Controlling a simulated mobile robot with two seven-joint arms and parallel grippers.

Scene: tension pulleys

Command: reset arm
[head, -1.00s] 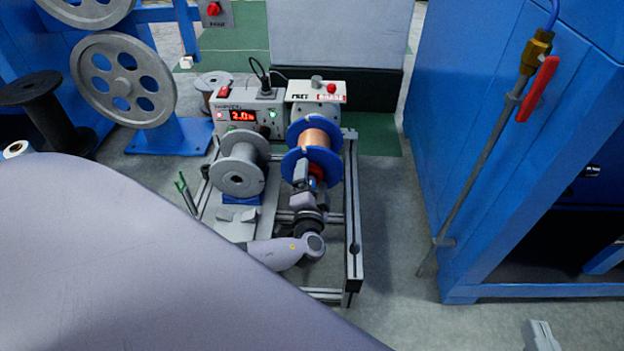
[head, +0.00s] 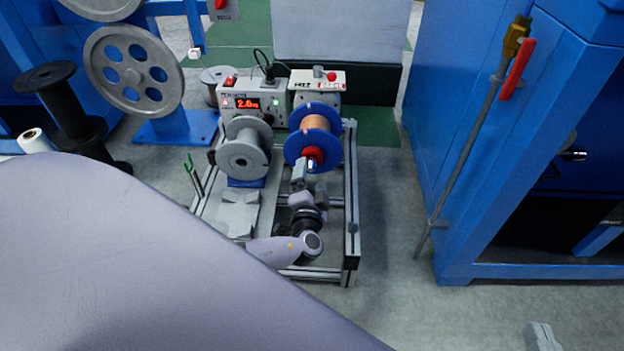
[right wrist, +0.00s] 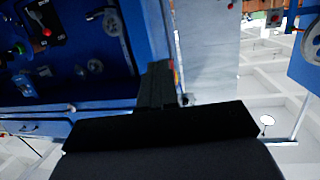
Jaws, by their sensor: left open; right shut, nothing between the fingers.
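My left gripper (head: 300,173) is in front of the blue spool of copper wire (head: 318,123), just below and left of its red hub (head: 312,157). It is open, with nothing seen between its fingers; I cannot tell whether it touches the hub. My left forearm and wrist run below it over the metal frame. My right gripper (head: 541,336) shows only in part at the bottom right edge of the head view, away from the machine. In the right wrist view the right gripper (right wrist: 156,86) is shut and empty.
A grey spool (head: 244,150) sits left of the blue one on the aluminium frame (head: 351,210). Behind are a control box with a red display (head: 247,103) and a box with a red button (head: 331,76). A blue cabinet (head: 462,200) stands right; bare floor lies between.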

